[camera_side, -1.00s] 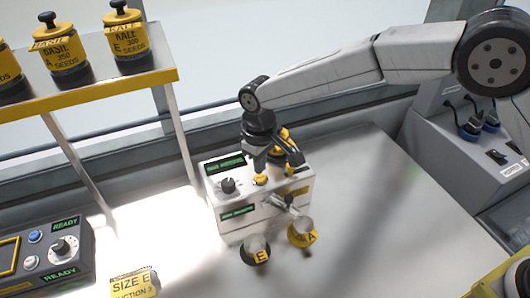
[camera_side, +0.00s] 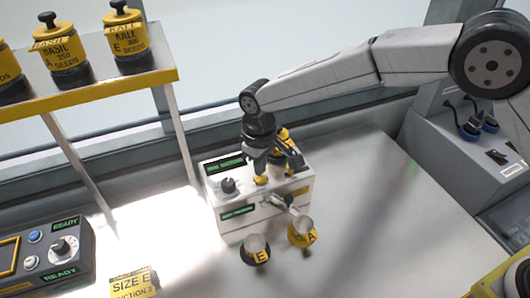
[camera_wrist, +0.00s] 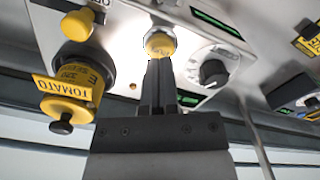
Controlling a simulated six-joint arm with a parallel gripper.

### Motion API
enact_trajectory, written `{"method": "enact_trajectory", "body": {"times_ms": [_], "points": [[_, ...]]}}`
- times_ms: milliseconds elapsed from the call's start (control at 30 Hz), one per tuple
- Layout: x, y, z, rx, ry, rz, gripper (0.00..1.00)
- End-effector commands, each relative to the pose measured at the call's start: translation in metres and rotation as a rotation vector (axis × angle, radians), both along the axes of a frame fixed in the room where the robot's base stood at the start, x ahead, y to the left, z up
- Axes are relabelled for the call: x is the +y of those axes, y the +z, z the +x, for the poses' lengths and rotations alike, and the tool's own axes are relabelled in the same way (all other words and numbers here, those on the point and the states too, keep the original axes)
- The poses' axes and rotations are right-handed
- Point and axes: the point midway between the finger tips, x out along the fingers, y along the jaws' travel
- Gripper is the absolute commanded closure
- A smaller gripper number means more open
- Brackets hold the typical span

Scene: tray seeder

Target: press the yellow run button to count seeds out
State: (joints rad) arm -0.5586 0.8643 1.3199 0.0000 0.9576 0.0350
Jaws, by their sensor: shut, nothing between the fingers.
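The yellow run button (camera_side: 261,181) is on top of the white seeder box (camera_side: 235,222). In the wrist view the round yellow button (camera_wrist: 160,42) sits in a metal collar just beyond my fingertips. My gripper (camera_side: 260,173) points down over the button with its fingers shut and empty. In the wrist view the closed fingertips (camera_wrist: 160,62) overlap the button's near edge. They look at or very near its top, but I cannot tell whether it is pressed in. A black dial (camera_side: 228,185) is left of the button.
A yellow TOMATO jar (camera_wrist: 80,78) stands on the box beside my fingers. Cups marked E (camera_side: 255,252) and A (camera_side: 302,236) stand before the box. A control panel (camera_side: 48,258) is at left. A shelf (camera_side: 90,92) holds seed jars. The table's right side is clear.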

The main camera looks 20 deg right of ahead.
Motion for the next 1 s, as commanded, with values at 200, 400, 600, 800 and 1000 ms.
{"method": "enact_trajectory", "body": {"times_ms": [200, 400, 600, 800, 1000], "points": [[0.000, -0.004, 0.000, 0.001, 0.000, 0.000, 1.00], [0.000, -0.006, 0.000, 0.000, 0.000, 0.000, 1.00], [0.000, -0.009, 0.000, 0.000, 0.000, 0.000, 1.00], [0.000, -0.012, 0.000, 0.000, 0.000, 0.000, 1.00], [0.000, -0.015, 0.000, 0.000, 0.000, 0.000, 1.00]]}}
